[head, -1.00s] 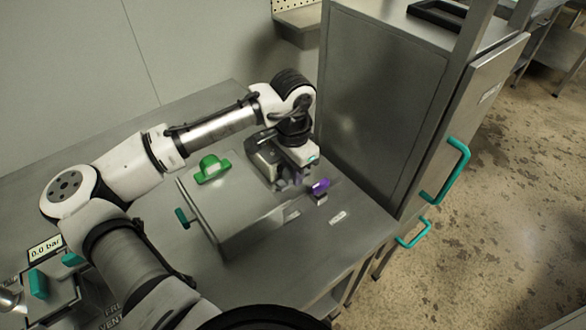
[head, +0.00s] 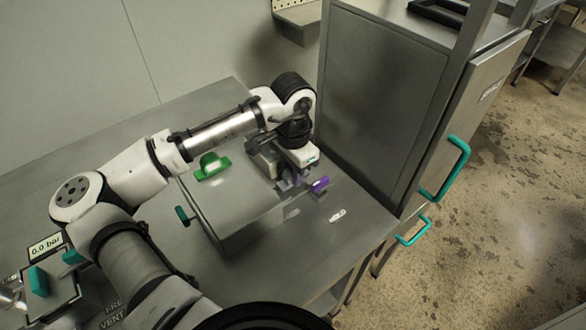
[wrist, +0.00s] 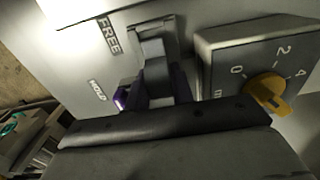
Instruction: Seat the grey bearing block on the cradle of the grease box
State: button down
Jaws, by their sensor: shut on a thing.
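The grease box (head: 245,208) is a low grey metal box on the steel bench. My gripper (head: 291,184) points down over its right part. In the wrist view my gripper (wrist: 155,98) is shut on a grey piece that looks like the bearing block (wrist: 153,62), between dark fingers. A purple-handled part (head: 320,184) is just right of my gripper.
A dial with an orange knob (wrist: 269,93) is close beside the fingers. A tall steel cabinet (head: 375,110) stands close on the right. The bench front is mostly clear.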

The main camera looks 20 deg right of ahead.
jog(key=shift+f, duration=0.3)
dwell(0.4)
jog(key=shift+f, duration=0.2)
dwell(1.3)
jog(key=shift+f, duration=0.25)
jog(key=shift+f+p, duration=0.15)
jog(key=shift+p, duration=0.2)
dwell(0.4)
